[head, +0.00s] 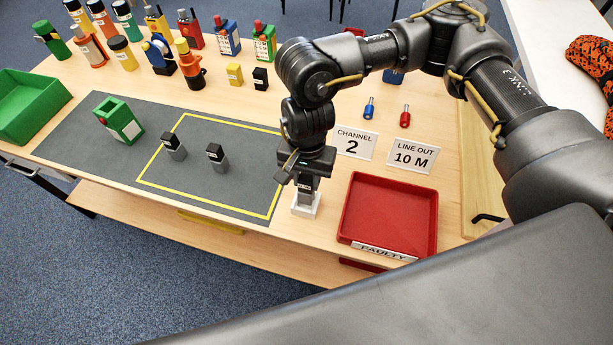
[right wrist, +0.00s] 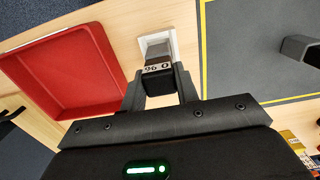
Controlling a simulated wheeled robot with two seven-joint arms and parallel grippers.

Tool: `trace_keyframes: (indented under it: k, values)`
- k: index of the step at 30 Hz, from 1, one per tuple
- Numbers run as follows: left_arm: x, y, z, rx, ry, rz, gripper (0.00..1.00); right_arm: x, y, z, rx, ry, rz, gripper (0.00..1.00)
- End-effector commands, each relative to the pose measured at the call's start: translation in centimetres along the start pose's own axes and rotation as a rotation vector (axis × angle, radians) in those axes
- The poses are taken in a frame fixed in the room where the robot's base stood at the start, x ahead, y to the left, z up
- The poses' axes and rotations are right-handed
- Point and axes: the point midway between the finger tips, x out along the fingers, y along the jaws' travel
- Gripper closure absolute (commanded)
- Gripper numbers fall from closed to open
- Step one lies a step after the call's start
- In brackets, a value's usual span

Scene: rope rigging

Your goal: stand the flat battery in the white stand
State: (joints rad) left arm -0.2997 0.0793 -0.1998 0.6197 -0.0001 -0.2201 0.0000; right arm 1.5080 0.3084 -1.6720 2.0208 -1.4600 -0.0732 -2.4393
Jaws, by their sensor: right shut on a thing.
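My right gripper (head: 306,182) points down at the front of the table, just left of the red tray. It is shut on the flat battery (head: 305,197), a grey block with a black top. In the right wrist view the battery (right wrist: 158,69) shows a "0 %" label between the fingers of the gripper (right wrist: 160,84). The battery is upright, its lower end at the white stand (head: 305,211). The stand also shows in the right wrist view (right wrist: 147,41), behind the battery. I cannot tell whether the battery rests on the stand's floor. My left gripper is not in view.
Two similar batteries (head: 174,148) (head: 216,158) stand on the grey mat (head: 225,133) inside a yellow outline. A green device (head: 117,121) is left of them. The red tray (head: 345,238), marked "FAULTY", is close on the right. Signs (head: 355,143) stand behind.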

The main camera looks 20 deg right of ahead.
Motion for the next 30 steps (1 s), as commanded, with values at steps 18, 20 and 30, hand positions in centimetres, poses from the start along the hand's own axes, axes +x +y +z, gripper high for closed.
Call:
trace_keyframes:
  k: [18, 20, 30]
  values:
    - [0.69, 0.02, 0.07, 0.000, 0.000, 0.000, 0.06, 0.01, 0.02, 0.03, 0.000, -0.001, 0.000, 1.00]
    - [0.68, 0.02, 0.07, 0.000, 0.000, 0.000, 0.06, 0.00, 0.01, 0.03, 0.000, -0.001, 0.000, 1.00]
    - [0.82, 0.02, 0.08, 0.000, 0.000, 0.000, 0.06, 0.06, 0.00, 0.01, 0.000, 0.000, 0.000, 1.00]
